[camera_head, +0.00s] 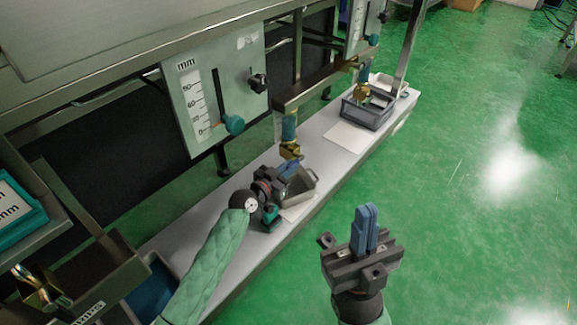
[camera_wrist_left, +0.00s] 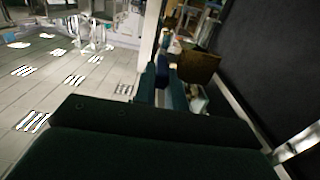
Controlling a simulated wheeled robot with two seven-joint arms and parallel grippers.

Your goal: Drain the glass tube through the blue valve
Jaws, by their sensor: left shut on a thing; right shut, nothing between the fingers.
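A blue upright cylinder (camera_head: 289,128), perhaps the glass tube, stands above a brass fitting (camera_head: 290,151) at the near station. My left gripper (camera_head: 291,168) is just below that fitting. In the left wrist view its fingers (camera_wrist_left: 164,88) are shut on a dark blue piece (camera_wrist_left: 163,68), which looks like the blue valve's handle. A brass block (camera_wrist_left: 198,66) shows just beyond the fingers. In the head view the handle is hidden by the gripper, and its turn cannot be told. My right gripper (camera_head: 366,228) is shut and empty, over the floor right of the bench.
A grey tray (camera_head: 312,178) sits on the white bench (camera_head: 262,243) beside my left gripper. A grey bin (camera_head: 378,121) stands further back near a second blue and brass fitting (camera_head: 362,89). A scale panel (camera_head: 190,103) with a teal knob hangs behind.

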